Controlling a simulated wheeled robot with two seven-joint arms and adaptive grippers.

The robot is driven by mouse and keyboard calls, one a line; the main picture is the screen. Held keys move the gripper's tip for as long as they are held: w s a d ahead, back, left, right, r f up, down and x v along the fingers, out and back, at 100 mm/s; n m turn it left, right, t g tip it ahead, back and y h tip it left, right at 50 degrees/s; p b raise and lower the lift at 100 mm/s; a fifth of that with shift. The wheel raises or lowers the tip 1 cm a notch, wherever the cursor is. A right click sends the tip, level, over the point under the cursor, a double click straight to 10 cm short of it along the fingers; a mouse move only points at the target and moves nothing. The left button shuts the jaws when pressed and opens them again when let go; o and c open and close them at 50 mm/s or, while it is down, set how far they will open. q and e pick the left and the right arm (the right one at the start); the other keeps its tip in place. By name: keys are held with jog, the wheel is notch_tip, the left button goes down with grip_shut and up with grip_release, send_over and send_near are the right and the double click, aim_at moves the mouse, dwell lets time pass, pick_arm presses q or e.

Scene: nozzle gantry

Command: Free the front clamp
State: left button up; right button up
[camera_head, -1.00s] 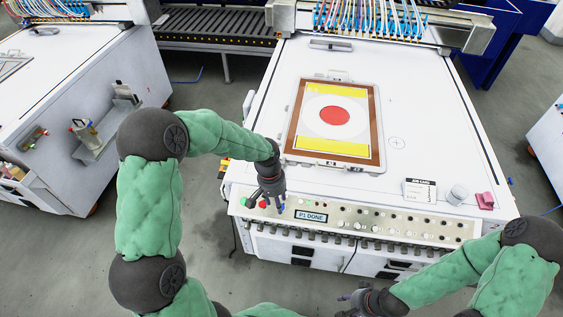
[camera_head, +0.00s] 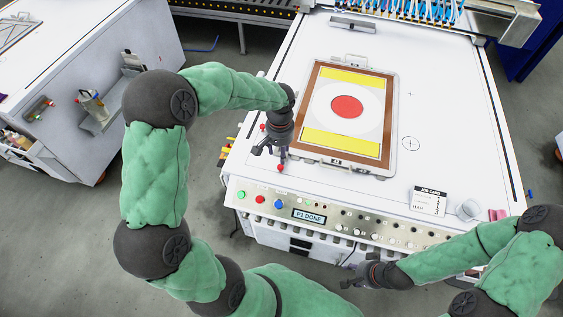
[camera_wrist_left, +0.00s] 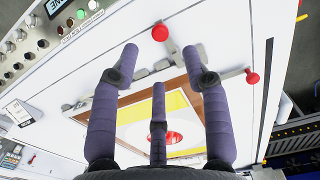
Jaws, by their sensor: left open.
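My left gripper (camera_head: 271,150) is open and empty over the left edge of the white table, beside the framed screen (camera_head: 303,110). One red knob (camera_head: 280,167) shows just below its fingers, on the panel side. A second red knob (camera_head: 262,127) is close to the gripper's left, farther back. In the left wrist view, the near red knob (camera_wrist_left: 160,33) is beyond and between the fingertips; the other red knob (camera_wrist_left: 252,77) ends a grey lever right of the fingers. The fingers hide parts of the levers. I cannot tell which knob belongs to the front clamp. My right gripper (camera_head: 348,276) is low at the table's front; its opening is unclear.
The control panel (camera_head: 345,228) with buttons and a "P1 DONE" display runs along the table's front. A job card (camera_head: 428,200), a grey cup (camera_head: 467,209) and a pink block (camera_head: 497,215) lie at the front right. The tabletop right of the screen is mostly clear.

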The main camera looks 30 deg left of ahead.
aim_at(280, 166)
pick_arm(q)
notch_tip(280, 166, down, 8)
jog(key=shift+w+b, duration=0.1)
jog(key=shift+b, duration=0.5)
grip_shut()
